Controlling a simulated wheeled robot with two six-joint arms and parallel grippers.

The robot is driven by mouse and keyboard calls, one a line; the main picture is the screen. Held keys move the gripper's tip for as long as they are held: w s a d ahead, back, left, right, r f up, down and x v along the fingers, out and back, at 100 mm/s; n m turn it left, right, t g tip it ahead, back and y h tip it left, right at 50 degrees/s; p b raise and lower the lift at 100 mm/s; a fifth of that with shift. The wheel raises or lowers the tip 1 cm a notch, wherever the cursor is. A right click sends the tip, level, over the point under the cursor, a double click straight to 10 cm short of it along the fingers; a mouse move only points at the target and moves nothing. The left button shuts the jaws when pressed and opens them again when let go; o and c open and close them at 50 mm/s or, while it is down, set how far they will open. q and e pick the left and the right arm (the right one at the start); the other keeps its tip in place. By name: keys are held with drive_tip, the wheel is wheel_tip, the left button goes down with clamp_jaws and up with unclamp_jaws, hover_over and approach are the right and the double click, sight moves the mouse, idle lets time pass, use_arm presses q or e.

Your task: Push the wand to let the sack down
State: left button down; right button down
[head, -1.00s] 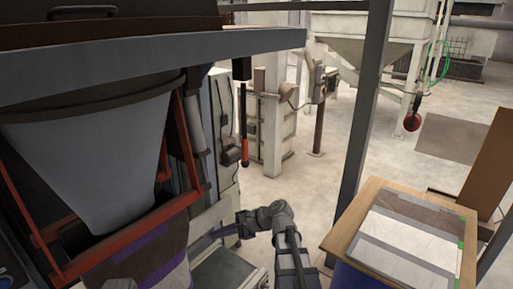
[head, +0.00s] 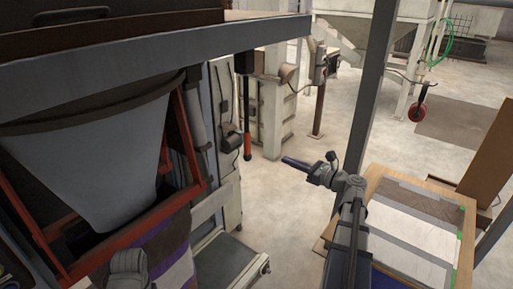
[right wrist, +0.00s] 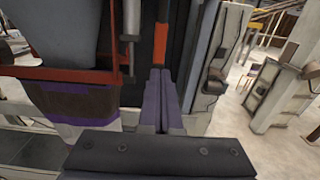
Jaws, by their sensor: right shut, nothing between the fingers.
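The wand (head: 246,110) is a dark rod with an orange-red lower end, hanging upright from the machine's beam in the head view. The orange length ahead of my fingertips in the right wrist view looks like the wand (right wrist: 160,43). The sack (head: 170,248), brown, purple and pale, hangs under the grey hopper; its side also shows in the right wrist view (right wrist: 82,108). My right gripper (head: 286,161) is shut and empty, right of and below the wand's end, apparently apart from it. Its closed fingers (right wrist: 160,74) point toward the wand.
The orange-red frame (head: 185,130) surrounds the hopper (head: 95,150). A grey post (head: 373,90) stands behind my right arm. A wooden table (head: 377,180) with flat sacks is at the right. Open floor lies beyond the wand.

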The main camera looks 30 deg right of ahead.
sight(249, 145)
drive_tip(key=shift+w, duration=0.1)
drive_tip(key=x, duration=1.4)
